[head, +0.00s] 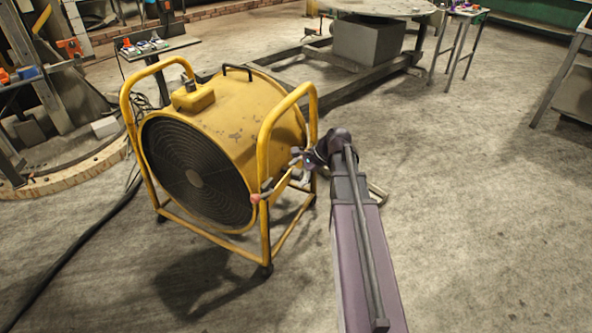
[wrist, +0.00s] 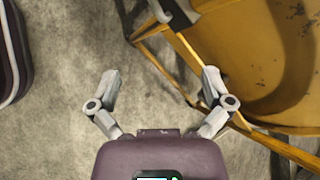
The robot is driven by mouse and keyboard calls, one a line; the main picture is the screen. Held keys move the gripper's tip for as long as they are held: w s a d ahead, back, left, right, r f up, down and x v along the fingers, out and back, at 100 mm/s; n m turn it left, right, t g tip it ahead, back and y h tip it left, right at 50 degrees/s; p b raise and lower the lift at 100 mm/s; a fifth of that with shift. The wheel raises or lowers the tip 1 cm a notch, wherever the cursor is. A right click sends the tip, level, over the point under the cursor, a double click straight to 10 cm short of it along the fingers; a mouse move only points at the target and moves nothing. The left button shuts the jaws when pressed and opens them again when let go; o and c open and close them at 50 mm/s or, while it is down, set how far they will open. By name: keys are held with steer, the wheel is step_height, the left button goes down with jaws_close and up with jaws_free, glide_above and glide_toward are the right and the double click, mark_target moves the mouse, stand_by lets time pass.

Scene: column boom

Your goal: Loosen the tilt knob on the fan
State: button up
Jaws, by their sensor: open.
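The yellow drum fan (head: 215,130) stands in a tubular yellow frame, its dark grille facing front left. A small reddish knob-like end (head: 256,198) shows at the frame's right front upright, with a thin pale piece running from it toward my gripper; I take it for the tilt knob. My gripper (head: 297,164) is at the fan's right side, beside the frame. In the wrist view my gripper (wrist: 160,76) is open, its fingers spread wide with nothing gripped. A yellow frame tube (wrist: 165,60) crosses beyond them, and a pale grey piece (wrist: 174,12) shows at the top edge.
A black cable (head: 85,240) runs over the floor on the left. A small stand with tools (head: 150,45) is behind the fan. A low steel frame with a grey box (head: 367,42) lies behind. The concrete floor (head: 480,200) to the right is clear.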

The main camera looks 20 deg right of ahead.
steer(key=shift+s+a+r+n+p, duration=0.5)
steer(key=shift+a+r+p, duration=0.05)
steer(key=shift+a+r, duration=0.05)
